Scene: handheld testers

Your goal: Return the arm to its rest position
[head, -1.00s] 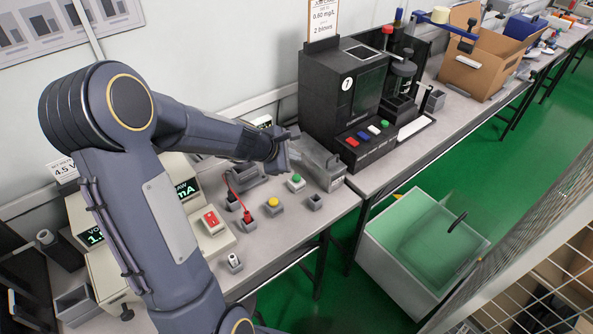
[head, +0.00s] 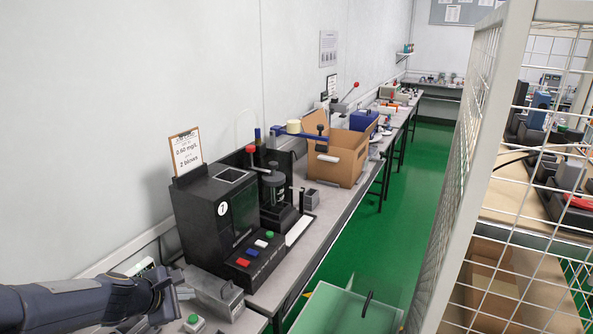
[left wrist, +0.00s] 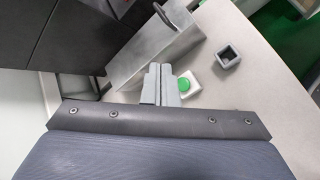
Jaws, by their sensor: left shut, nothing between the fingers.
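My left arm comes in from the lower left of the head view. Its gripper (head: 172,294) is shut and empty, over the bench top beside a grey metal box (head: 214,292). In the left wrist view the shut fingers (left wrist: 160,84) point at the bench, with the metal box (left wrist: 150,45) just beyond them. A green button (left wrist: 184,84) on a white base shows right beside the fingertips, partly covered by them; it also shows in the head view (head: 193,319). My right gripper is not in view.
A black tester (head: 215,215) with coloured buttons stands just beyond the metal box. An open cardboard box (head: 340,155) sits farther along the bench. A pale green-lidded bin (head: 345,310) stands on the floor, and a wire mesh cage (head: 455,190) rises at right. The green aisle (head: 425,165) is clear.

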